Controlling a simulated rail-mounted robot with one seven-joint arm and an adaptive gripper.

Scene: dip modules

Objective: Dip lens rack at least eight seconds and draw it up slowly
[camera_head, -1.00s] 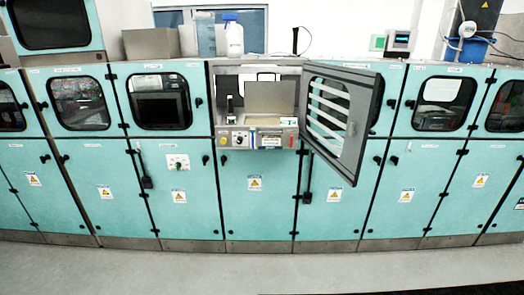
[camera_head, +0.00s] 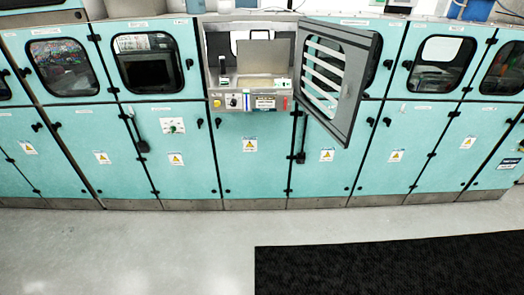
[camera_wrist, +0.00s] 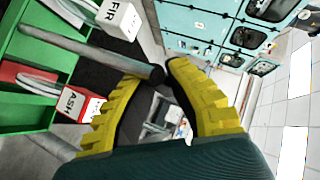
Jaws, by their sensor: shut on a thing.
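My gripper (camera_wrist: 155,72) shows only in the wrist view, with two yellow ribbed fingers. It is shut on a thick grey rod (camera_wrist: 95,52) whose dark end lies between the fingertips. The rod may be the lens rack's handle; I cannot tell for sure. A small grey metal frame (camera_wrist: 155,128) shows between the fingers; whether it belongs to the rack is unclear. In the head view, a dip module (camera_head: 213,88) stands with its grey windowed door (camera_head: 340,75) swung open to the right. The liquid inside cannot be made out.
Teal cabinets (camera_head: 165,150) line the wall on both sides of the module. A black mat (camera_head: 400,268) lies on the otherwise clear floor in front. In the wrist view, a green shelf unit (camera_wrist: 40,55) stands close on the left, with labelled white boxes (camera_wrist: 118,20).

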